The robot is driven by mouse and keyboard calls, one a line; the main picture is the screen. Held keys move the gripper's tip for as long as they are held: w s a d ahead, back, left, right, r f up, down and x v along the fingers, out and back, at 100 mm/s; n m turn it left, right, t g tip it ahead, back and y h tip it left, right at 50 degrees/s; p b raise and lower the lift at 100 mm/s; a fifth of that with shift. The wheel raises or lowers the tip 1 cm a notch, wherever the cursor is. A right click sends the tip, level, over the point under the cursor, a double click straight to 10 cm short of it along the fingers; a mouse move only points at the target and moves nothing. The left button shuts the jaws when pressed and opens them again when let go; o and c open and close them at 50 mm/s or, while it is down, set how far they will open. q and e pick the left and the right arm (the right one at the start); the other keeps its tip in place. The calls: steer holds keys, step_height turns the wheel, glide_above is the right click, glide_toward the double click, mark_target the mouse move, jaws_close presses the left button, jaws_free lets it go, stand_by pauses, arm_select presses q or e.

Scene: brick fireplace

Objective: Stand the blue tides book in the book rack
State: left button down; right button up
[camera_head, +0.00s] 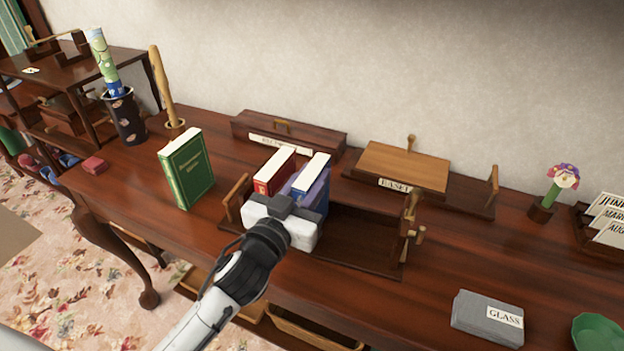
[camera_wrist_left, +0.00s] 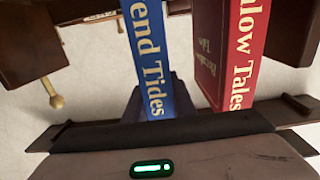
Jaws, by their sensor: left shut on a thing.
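The blue tides book (camera_head: 312,172) is upright at the book rack (camera_head: 366,236), just right of a red book (camera_head: 275,170). My left gripper (camera_head: 300,200) is shut on the blue book from the front, on its spine side. In the left wrist view the blue spine (camera_wrist_left: 152,55) reads "end Tides", with the red "low Tales" spine (camera_wrist_left: 230,55) beside it. The gripper hides the blue book's lower part, so I cannot tell whether it rests on the rack floor. My right gripper is not in view.
A green book (camera_head: 187,168) stands on the table (camera_head: 130,185) left of the rack. Wooden boxes, one with a BASEL label (camera_head: 395,185), stand behind. The rack's right part is empty.

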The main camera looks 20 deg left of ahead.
arm_select(q)
steer(key=shift+r, duration=0.15)
steer(key=c, duration=1.5)
jaws_free()
steer(key=shift+f, duration=0.25)
steer(key=shift+r, duration=0.2)
steer(key=shift+s+f, duration=0.15)
steer(key=shift+s, duration=0.2)
steer(key=s+b, duration=0.1)
steer(key=s, duration=0.9)
steer(key=shift+s+a, duration=0.1)
steer(key=shift+a, duration=0.1)
steer(key=shift+s+b, duration=0.3)
steer(key=shift+s, duration=0.3)
